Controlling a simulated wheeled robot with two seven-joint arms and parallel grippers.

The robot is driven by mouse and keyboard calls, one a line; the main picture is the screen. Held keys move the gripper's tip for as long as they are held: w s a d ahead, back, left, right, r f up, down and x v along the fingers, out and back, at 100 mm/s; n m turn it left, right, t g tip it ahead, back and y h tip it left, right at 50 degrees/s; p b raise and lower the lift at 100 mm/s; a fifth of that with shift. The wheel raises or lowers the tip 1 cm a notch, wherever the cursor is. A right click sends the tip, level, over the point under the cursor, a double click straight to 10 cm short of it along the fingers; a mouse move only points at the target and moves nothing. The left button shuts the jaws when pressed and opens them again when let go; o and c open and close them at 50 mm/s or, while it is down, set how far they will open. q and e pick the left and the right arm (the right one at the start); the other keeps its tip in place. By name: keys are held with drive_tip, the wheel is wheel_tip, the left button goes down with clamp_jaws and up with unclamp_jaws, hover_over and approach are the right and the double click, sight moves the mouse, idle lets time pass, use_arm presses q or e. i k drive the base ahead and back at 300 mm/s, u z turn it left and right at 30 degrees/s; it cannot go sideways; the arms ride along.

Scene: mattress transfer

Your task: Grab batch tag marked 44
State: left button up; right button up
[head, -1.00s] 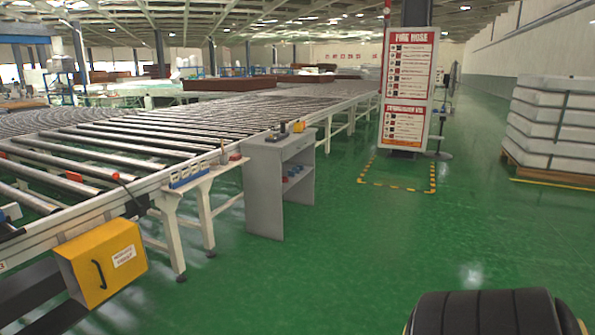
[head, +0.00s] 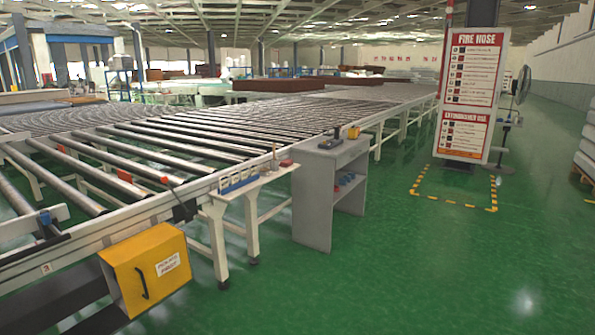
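No batch tag marked 44 can be made out in the head view. A small white side shelf (head: 262,181) on the conveyor's edge holds a blue rack (head: 238,184) with small items in it, too small to read. A grey cabinet (head: 312,205) stands just right of it, with a dark device (head: 331,143) and a small yellow object (head: 353,132) on top. Small blue and red items lie on its inner shelf. Neither of my grippers is in view.
A long roller conveyor (head: 150,150) fills the left and middle. A yellow box (head: 148,268) hangs at its near side. A fire hose sign (head: 471,95) stands inside yellow-black floor marking on the right. The green floor (head: 430,270) at the front right is clear.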

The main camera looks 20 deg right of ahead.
sight(234, 175)
drive_tip(key=z, duration=0.2)
drive_tip(key=i, duration=0.85)
drive_tip(key=u, duration=0.05)
